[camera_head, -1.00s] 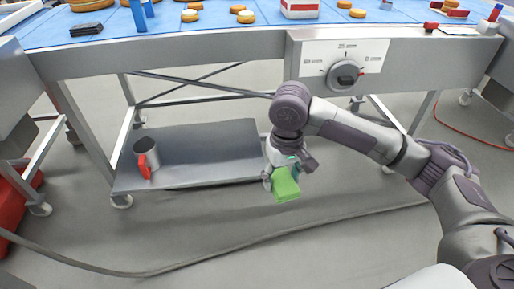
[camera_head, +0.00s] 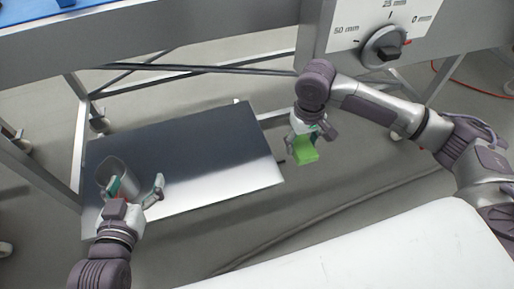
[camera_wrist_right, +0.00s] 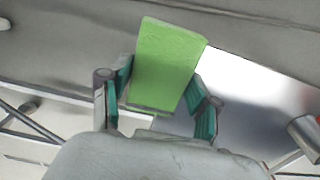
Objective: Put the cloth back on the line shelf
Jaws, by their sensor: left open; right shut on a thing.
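My right gripper (camera_head: 308,138) is shut on a folded green cloth (camera_head: 306,151). It holds the cloth just off the right end of the grey metal line shelf (camera_head: 210,150). In the right wrist view the cloth (camera_wrist_right: 168,62) stands up between the two fingers, with the shiny shelf (camera_wrist_right: 250,85) behind it to the right. A grey metal mug (camera_head: 126,177) stands on the left end of the shelf. My left gripper (camera_head: 135,188) is open, with its fingers at the mug, partly covering it; I cannot tell whether they touch it.
The line's steel frame (camera_head: 180,38) with a dial (camera_head: 385,47) runs above the shelf. Crossed bars and a leg (camera_head: 72,88) stand behind and beside it. A white surface (camera_head: 380,255) fills the lower right. The shelf's middle and right are bare.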

